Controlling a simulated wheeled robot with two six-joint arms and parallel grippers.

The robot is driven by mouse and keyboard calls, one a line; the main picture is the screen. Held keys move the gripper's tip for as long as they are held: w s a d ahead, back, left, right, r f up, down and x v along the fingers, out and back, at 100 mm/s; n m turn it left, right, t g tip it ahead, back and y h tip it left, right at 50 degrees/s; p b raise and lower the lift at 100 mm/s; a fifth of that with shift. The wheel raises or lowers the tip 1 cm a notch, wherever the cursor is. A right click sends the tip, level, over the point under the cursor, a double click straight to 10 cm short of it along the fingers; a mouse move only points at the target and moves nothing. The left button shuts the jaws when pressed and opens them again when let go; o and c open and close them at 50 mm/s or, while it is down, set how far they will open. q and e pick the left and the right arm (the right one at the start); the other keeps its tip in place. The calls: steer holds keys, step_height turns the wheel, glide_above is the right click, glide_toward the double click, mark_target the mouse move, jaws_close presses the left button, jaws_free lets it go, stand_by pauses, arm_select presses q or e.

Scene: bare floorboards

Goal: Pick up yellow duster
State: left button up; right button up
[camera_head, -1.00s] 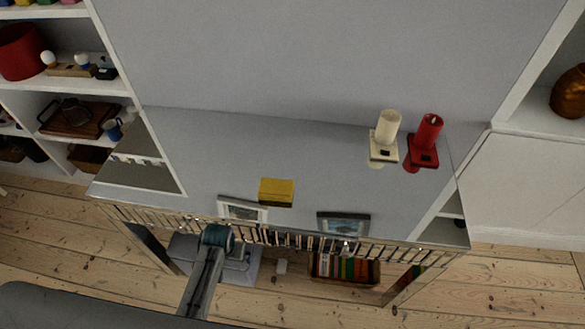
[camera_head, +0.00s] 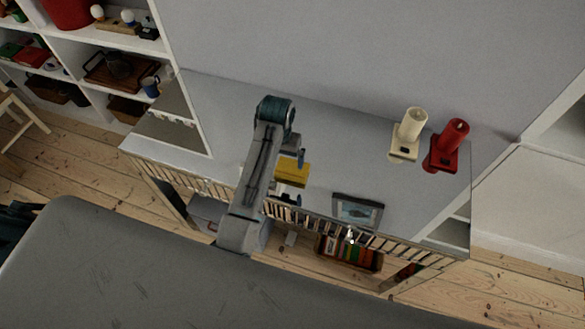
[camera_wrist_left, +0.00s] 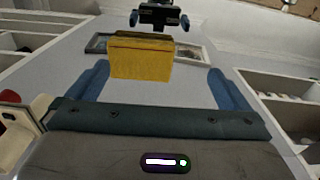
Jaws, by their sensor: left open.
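The yellow duster (camera_head: 293,174) is a small yellow block on the grey top of the shelf unit, partly hidden by my left arm. In the left wrist view the yellow duster (camera_wrist_left: 142,60) stands ahead, between the lines of the two blue fingers. My left gripper (camera_wrist_left: 163,84) is open and empty, with a finger on either side below the duster. In the head view my left gripper (camera_head: 294,165) is beside the duster and partly hidden by its arm. I cannot tell whether it touches.
A picture frame (camera_head: 357,211) stands right of the duster near the slatted front edge. Shelves (camera_head: 108,42) stand at the left. The top between duster and candles is clear.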

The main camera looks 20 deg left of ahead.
arm_select(q)
steer(key=w+d+r, duration=0.2)
steer(key=w, duration=0.1)
steer(key=p, duration=0.2)
glide_above(292, 167)
step_height(292, 167, down, 5)
steer(key=shift+a+r, duration=0.1)
step_height(292, 167, down, 5)
steer(key=shift+s+r+p, duration=0.1)
steer(key=shift+r+p, duration=0.05)
steer(key=shift+p, duration=0.95)
steer(key=shift+f, duration=0.45)
arm_select(e)
step_height(292, 167, up, 4)
steer(key=shift+r, duration=0.1)
arm_select(q)
steer(key=c, duration=0.6)
arm_select(e)
steer(key=shift+a, duration=0.45)
